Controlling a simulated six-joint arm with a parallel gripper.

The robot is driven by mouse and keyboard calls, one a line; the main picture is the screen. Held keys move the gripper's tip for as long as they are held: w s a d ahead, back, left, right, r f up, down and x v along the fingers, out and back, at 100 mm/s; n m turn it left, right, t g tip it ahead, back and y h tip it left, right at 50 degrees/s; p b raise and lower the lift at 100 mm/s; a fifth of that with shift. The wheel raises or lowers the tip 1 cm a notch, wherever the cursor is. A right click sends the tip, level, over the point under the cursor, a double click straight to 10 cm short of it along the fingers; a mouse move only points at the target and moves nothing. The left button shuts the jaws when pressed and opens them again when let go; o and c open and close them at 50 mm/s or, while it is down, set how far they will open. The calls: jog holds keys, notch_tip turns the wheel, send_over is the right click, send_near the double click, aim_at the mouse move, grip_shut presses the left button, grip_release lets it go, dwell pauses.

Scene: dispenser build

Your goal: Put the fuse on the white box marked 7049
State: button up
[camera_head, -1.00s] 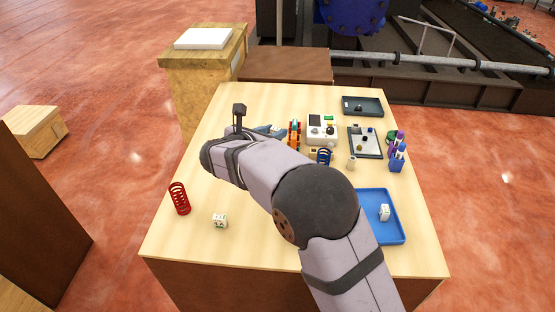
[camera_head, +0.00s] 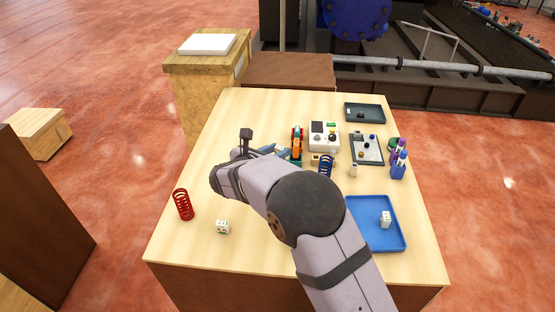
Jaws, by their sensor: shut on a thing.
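My gripper (camera_head: 279,151) shows only in part, with blue-grey fingers pointing right over the table left of an orange and teal item. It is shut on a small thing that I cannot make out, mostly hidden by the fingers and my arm. I cannot pick out the fuse for certain. Two small white boxes with dark marks are in view: one on the bare wood at the front left (camera_head: 223,227), one in the blue tray (camera_head: 385,219). Their marks are too small to read, so I cannot tell which is 7049.
A blue spring (camera_head: 326,166), a white device (camera_head: 323,136), a small cream cylinder (camera_head: 353,170), a grey tray (camera_head: 368,161) and blue and purple bottles (camera_head: 399,164) crowd the right. The blue tray (camera_head: 395,245) is front right. The front left is mostly clear.

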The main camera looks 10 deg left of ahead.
jog(key=shift+f+p, duration=0.5)
jog(key=shift+f, duration=1.35)
jog(key=shift+f, duration=0.1)
jog(key=shift+f, duration=0.15)
jog(key=o, duration=1)
jog(key=shift+r, duration=0.2)
jog(key=shift+s+r, duration=0.1)
jog(key=b+v, duration=0.3)
jog(key=v, duration=0.9)
jog(key=shift+d, duration=0.1)
